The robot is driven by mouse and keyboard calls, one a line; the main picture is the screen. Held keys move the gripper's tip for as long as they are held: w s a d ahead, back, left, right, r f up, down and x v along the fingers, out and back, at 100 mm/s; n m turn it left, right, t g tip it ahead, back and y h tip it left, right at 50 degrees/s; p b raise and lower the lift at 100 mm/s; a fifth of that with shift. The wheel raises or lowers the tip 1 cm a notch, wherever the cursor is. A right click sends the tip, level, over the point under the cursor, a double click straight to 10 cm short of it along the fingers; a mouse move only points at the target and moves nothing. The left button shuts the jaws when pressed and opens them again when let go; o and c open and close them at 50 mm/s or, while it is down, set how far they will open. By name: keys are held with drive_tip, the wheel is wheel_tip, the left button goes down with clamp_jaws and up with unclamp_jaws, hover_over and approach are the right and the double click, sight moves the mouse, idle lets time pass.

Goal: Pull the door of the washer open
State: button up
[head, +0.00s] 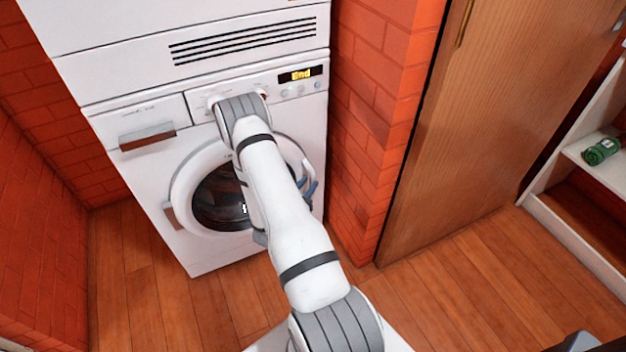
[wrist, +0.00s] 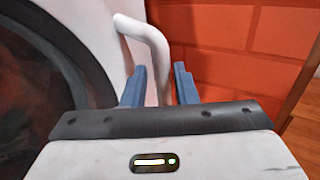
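The white washer (head: 140,185) stands against the brick wall, its display reading "End". Its round door (head: 190,165) with a dark window looks shut; my arm covers much of its right side. A white curved handle (head: 297,152) is at the door's right edge and also shows in the wrist view (wrist: 155,38). My gripper (wrist: 160,85) is open, with its two blue fingers on either side of the handle's lower part and narrow gaps showing. In the head view the blue fingertips (head: 309,187) show just right of my arm.
A brick pillar (head: 365,140) stands close to the right of the washer. Beyond it are a wooden door (head: 490,120) and a white shelf (head: 590,170) with a green item (head: 601,151). Wooden floor (head: 160,290) in front is clear.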

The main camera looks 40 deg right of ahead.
sight(314, 176)
drive_tip(key=x, duration=0.4)
drive_tip(key=shift+w+d+b, duration=0.15)
drive_tip(key=shift+d+b, duration=0.2)
clamp_jaws()
